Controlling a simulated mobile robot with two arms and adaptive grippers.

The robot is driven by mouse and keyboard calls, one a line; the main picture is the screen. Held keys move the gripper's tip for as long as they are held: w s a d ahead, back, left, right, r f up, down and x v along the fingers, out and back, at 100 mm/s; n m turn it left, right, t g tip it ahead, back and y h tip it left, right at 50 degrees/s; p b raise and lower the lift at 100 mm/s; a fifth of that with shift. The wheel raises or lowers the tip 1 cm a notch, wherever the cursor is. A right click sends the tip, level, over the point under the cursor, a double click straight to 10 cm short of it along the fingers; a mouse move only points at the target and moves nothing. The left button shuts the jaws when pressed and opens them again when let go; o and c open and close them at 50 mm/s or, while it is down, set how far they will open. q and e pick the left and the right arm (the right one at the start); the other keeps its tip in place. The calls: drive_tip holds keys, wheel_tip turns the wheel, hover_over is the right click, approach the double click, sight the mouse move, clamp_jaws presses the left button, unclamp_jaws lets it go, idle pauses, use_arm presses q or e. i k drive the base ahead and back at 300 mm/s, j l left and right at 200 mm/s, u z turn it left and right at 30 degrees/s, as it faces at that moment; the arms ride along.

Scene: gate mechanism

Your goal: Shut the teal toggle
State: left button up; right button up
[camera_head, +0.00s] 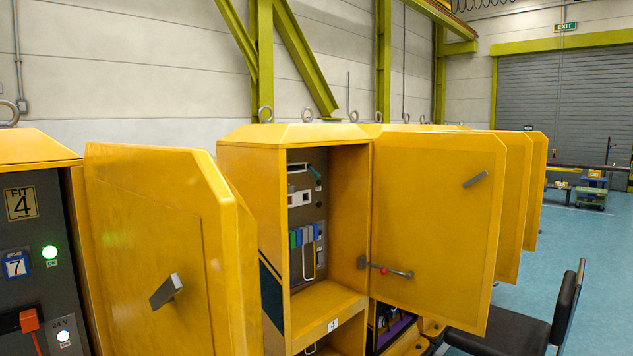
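A small teal toggle (315,172) shows in the upper part of the open middle yellow cabinet (262,180). It sits at the right side of white and grey fittings on the inner panel, tilted, its upper end to the left. It is too small to tell its exact position. Neither of my grippers is in view.
The middle cabinet's door (435,210) stands open to the right, with a red-marked stay (388,270) near its lower hinge side. Another open yellow door (150,230) stands at left. A black chair (505,330) is at lower right.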

sight(318, 175)
drive_tip(key=i+l+z, duration=0.85)
drive_tip(key=l+z, duration=0.15)
drive_tip(key=i+l, duration=0.1)
drive_tip(key=i, duration=0.3)
drive_tip(key=i+l+u, duration=0.1)
drive_tip(key=i, duration=0.25)
